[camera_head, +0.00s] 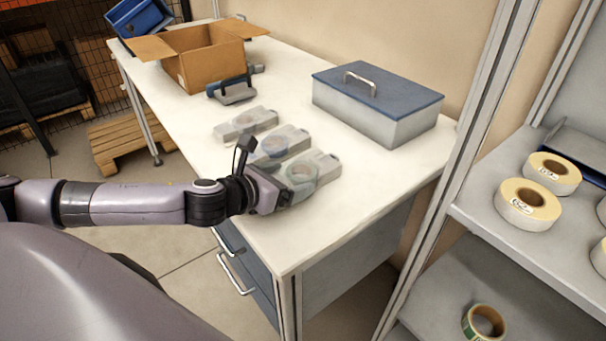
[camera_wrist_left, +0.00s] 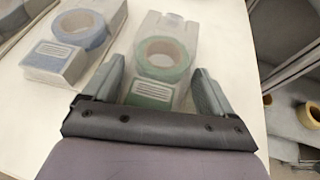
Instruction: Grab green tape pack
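The green tape pack (camera_head: 309,172) lies on the white table, nearest the table's front right of a row of packs. In the left wrist view the green tape pack (camera_wrist_left: 163,62) is a clear package with a green roll inside. My left gripper (camera_head: 290,188) is at the near end of this pack. In the left wrist view the left gripper's (camera_wrist_left: 158,85) two fingers are spread, one on each side of the pack's near end. Whether they touch it I cannot tell. My right gripper is in neither view.
A blue tape pack (camera_head: 274,146) lies close beside, to the left, and a grey pack (camera_head: 245,123) beyond it. A blue-lidded metal box (camera_head: 378,104) and an open cardboard box (camera_head: 200,55) stand farther back. A shelf on the right holds tape rolls (camera_head: 527,204).

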